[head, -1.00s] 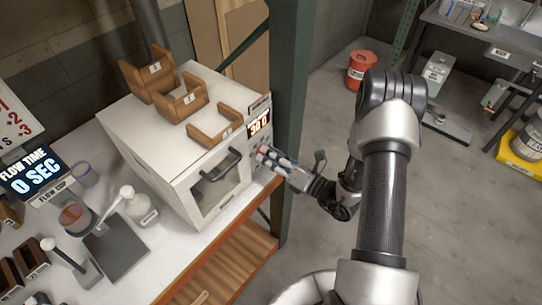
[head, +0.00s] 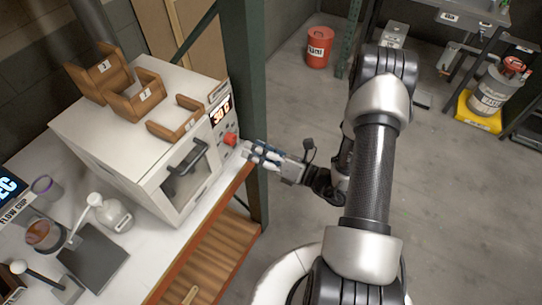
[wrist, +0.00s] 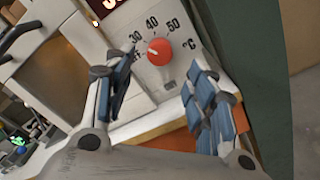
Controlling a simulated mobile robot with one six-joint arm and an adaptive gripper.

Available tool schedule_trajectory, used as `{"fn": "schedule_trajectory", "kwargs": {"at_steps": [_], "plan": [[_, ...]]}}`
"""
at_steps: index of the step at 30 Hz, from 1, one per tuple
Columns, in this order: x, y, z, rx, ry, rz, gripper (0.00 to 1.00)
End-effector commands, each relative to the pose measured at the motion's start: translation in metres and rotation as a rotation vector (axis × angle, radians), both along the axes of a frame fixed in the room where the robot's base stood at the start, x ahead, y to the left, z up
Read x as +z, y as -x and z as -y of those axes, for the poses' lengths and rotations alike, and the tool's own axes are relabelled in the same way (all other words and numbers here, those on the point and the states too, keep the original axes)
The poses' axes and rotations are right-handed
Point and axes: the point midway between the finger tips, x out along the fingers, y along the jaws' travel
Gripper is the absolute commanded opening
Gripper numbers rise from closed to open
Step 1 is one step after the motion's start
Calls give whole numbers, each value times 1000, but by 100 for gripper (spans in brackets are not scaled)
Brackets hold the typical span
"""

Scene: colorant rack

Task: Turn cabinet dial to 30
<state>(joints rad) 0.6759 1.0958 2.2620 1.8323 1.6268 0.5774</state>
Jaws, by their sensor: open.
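The cabinet (head: 125,130) is a white box with a front door, standing on the bench at left. Its red dial (head: 231,139) is on the front right, below a lit display (head: 220,110) that reads about 30 C. In the wrist view the dial (wrist: 159,52) shows in full, with marks 30, 40 and 50 around it. Its white pointer line is on the left side, toward the 30 mark. My gripper (head: 249,150) is open and empty, a short way in front of the dial and apart from it. In the wrist view its blue-padded fingers (wrist: 160,72) stand either side below the dial.
Wooden holders (head: 150,95) sit on top of the cabinet. A green post (head: 245,80) rises close beside its right side. A bottle (head: 112,214) and flow cup stand on the bench at left.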

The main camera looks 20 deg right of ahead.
Motion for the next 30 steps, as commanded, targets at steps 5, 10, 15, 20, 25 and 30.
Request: {"fn": "schedule_trajectory", "kwargs": {"at_steps": [5,10,15,20,25,30], "plan": [[0,28,21,-5,-1,0,51],[0,42,31,-1,-1,-1,51],[0,46,33,1,0,1,51],[0,46,33,1,0,0,51],[0,46,33,1,0,1,51],[2,46,32,8,4,4,51]]}}
